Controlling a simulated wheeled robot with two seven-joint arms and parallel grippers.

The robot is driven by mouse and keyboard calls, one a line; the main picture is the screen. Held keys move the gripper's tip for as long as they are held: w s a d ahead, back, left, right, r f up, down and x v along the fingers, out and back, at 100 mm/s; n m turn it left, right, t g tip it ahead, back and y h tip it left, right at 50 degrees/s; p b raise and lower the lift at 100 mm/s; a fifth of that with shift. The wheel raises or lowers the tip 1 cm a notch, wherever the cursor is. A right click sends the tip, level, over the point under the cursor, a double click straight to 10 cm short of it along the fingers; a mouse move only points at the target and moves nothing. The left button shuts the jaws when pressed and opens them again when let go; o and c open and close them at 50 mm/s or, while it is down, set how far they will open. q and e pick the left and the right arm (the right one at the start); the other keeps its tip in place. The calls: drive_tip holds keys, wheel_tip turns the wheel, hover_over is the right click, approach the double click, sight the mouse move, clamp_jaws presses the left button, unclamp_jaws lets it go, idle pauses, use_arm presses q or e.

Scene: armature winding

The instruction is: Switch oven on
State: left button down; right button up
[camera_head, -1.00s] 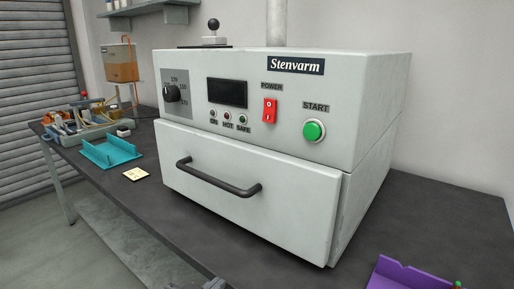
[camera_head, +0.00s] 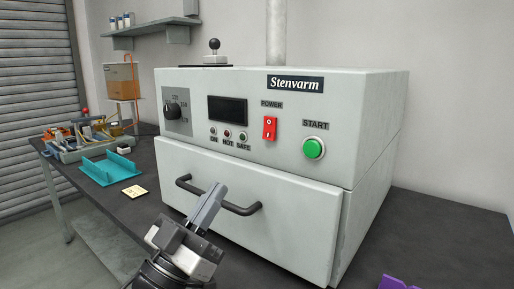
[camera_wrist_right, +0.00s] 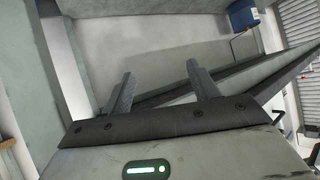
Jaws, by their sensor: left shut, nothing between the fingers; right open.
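The oven (camera_head: 250,200) is a pale grey box marked "Stenvarm" on a dark bench. Its red power rocker switch (camera_head: 269,128) sits under the POWER label, left of the round green start button (camera_head: 314,148). The display (camera_head: 227,110) is dark. The dial (camera_head: 172,110) is at the left of the panel. My left gripper (camera_head: 212,205) is shut and empty, in front of the drawer handle (camera_head: 245,209) and below the switch; contact with the handle cannot be told. In the right wrist view my right gripper (camera_wrist_right: 160,92) is open with nothing between its fingers.
A cyan tray (camera_head: 108,170), a yellow note (camera_head: 134,191) and a tray of parts (camera_head: 75,140) lie left of the oven. A purple tray (camera_head: 396,283) is at the lower right. A shelf (camera_head: 150,30) hangs at the back left.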

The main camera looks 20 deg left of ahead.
sight(268, 130)
use_arm(q)
drive_tip(key=p+x, duration=0.1)
drive_tip(key=x, duration=0.3)
drive_tip(key=w+f+p+x, duration=0.1)
drive_tip(key=x, duration=0.3)
drive_tip(key=f+p+x, duration=0.1)
drive_tip(key=x, duration=0.3)
drive_tip(key=shift+w+d, duration=0.2)
drive_tip(key=shift+d, duration=0.05)
drive_tip(key=shift+w+d, duration=0.1)
drive_tip(key=shift+w, duration=0.15)
use_arm(e)
drive_tip(key=shift+s+d+r+n, duration=0.15)
drive_tip(key=shift+d+r+n, duration=0.15)
drive_tip(key=shift+r, duration=0.2)
